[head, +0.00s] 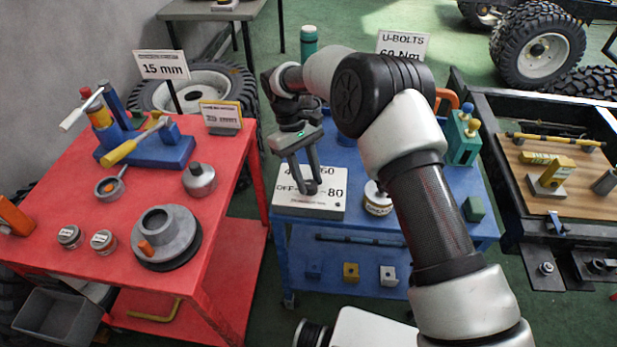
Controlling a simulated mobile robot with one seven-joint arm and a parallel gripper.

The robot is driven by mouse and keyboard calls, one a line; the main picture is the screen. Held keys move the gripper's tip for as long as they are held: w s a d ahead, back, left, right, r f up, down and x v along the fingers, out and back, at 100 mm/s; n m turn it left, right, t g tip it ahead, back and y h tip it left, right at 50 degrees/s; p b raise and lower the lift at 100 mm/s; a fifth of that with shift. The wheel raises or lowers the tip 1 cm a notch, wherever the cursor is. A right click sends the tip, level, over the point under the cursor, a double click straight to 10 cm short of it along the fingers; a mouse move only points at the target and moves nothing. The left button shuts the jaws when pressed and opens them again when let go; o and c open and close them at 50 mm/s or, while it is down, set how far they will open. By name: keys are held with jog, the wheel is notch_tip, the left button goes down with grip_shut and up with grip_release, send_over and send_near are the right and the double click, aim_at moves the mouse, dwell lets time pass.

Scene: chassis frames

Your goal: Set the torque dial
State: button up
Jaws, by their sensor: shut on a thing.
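The torque dial box (333,204) is a white box at the left front of the blue cart. Its face shows "60", "80" and "OFF", with another number partly covered. A sign (402,46) behind reads "U-BOLTS 60 Nm". My gripper (309,187) points down over the box face, with its fingertips shut on the dial's dark knob. The fingers cover most of the knob, so I cannot tell which mark it points to.
A red cart (85,225) at left holds a blue stand (148,150), a grey hub (166,235) and small jars. On the blue cart (465,228) are a round tin (377,200) and a green tool block (463,140). A framed bench (540,185) stands at right.

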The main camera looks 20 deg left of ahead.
jog(key=shift+f, duration=0.1)
jog(key=o, duration=1)
jog(key=shift+o, duration=0.2)
jog(key=p+v, duration=0.8)
jog(key=v, duration=0.9)
jog(key=shift+r, duration=0.25)
jog(key=shift+w+a, duration=0.1)
